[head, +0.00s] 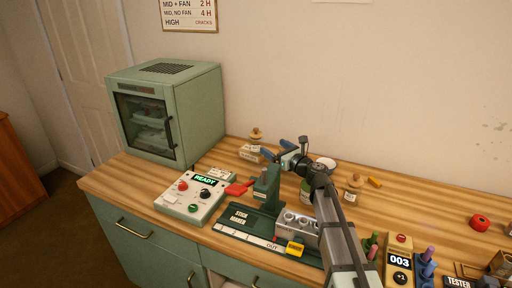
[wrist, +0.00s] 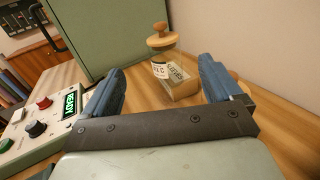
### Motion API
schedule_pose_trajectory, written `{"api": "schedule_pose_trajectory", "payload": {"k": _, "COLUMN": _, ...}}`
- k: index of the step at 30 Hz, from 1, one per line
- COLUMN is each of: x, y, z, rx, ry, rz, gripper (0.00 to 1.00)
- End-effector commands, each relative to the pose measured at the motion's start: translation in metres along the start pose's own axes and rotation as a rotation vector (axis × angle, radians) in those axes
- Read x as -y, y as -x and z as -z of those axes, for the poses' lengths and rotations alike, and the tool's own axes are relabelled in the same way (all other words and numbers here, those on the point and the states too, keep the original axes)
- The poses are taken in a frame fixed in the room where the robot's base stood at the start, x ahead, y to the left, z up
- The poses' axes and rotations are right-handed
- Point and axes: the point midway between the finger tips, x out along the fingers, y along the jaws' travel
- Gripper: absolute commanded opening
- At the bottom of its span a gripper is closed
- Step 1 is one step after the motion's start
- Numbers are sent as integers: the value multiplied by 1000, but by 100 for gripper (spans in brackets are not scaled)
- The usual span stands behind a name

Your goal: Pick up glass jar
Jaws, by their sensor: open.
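A clear glass jar with a round wooden knob lid (wrist: 162,38) and a paper label (wrist: 160,70) stands ahead in the wrist view, seen between the fingers and beyond their tips. A pale, lettered block-like shape shows in or behind its lower part. In the head view the jar (head: 255,134) is at the back of the table, right of the green cabinet. My gripper (wrist: 160,80) is open with its blue fingers apart and nothing held. In the head view my gripper (head: 284,149) is just right of the jar, apart from it.
The green cabinet (head: 200,110) stands left of the jar. A control box reading READY (head: 190,197) and a green stick-maker stand (head: 268,188) are in front. The wall is behind.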

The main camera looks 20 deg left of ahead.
Motion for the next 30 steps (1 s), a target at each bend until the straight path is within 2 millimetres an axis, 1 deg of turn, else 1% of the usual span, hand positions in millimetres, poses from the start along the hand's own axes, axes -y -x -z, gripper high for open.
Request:
{"api": "schedule_pose_trajectory", "payload": {"k": 1, "x": 1, "y": -8, "z": 0, "rx": 0, "ry": 1, "rz": -1, "gripper": 92}}
{"api": "schedule_pose_trajectory", "payload": {"k": 5, "x": 1, "y": -28, "z": 0, "rx": 0, "ry": 3, "rz": -2, "gripper": 92}}
{"api": "schedule_pose_trajectory", "payload": {"k": 9, "x": 2, "y": -53, "z": 0, "rx": 0, "ry": 4, "rz": -1, "gripper": 92}}
{"api": "schedule_pose_trajectory", "payload": {"k": 12, "x": 2, "y": -68, "z": 0, "rx": 0, "ry": 5, "rz": -1, "gripper": 92}}
{"api": "schedule_pose_trajectory", "payload": {"k": 15, "x": 1, "y": -77, "z": 0, "rx": 0, "ry": 5, "rz": -1, "gripper": 92}}
{"api": "schedule_pose_trajectory", "payload": {"k": 22, "x": 2, "y": -88, "z": 2, "rx": -1, "ry": 5, "rz": 0, "gripper": 92}}
{"api": "schedule_pose_trajectory", "payload": {"k": 30, "x": 6, "y": -122, "z": 7, "rx": 0, "ry": 5, "rz": -1, "gripper": 92}}
